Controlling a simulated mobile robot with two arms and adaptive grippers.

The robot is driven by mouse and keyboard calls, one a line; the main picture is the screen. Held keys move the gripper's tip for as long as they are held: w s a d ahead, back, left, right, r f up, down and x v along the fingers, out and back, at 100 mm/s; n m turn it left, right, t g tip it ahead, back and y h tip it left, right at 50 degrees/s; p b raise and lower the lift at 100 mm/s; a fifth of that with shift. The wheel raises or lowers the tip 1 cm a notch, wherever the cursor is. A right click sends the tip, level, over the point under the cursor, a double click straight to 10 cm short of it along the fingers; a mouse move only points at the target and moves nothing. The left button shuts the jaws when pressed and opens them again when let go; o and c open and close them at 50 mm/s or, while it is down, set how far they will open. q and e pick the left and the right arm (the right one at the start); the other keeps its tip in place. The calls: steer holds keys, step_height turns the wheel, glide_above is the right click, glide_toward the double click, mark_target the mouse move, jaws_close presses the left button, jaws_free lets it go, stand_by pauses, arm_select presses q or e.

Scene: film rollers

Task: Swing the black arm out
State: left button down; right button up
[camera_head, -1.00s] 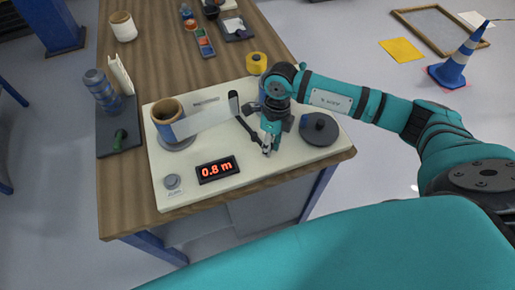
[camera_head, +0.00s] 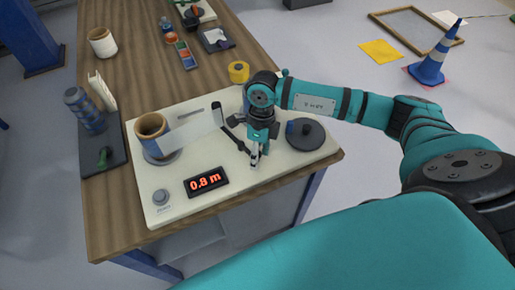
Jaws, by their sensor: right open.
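The black arm (camera_head: 234,139) is a thin dark bar lying at a slant across the cream board, from near a small black upright (camera_head: 217,112) toward the board's front middle. My right gripper (camera_head: 254,162) points down at the bar's near end with its fingers open. I cannot tell whether a finger touches the bar. A pale film strip (camera_head: 192,128) runs from the brown roll (camera_head: 152,129) on the left to the black upright. My gripper hides part of the board behind it. My left gripper is not in view.
The cream board (camera_head: 240,185) carries a red "0.8 m" display (camera_head: 206,181), a grey button (camera_head: 160,197) and a dark round spool (camera_head: 305,133) to the right of my gripper. A yellow tape roll (camera_head: 238,71) stands behind.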

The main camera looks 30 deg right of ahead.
steer(key=shift+d+r, duration=0.1)
step_height(320, 180, up, 12)
steer(key=w+d, duration=0.1)
steer(key=shift+w+d, duration=0.3)
steer(key=shift+d, duration=0.05)
steer(key=shift+f, duration=0.2)
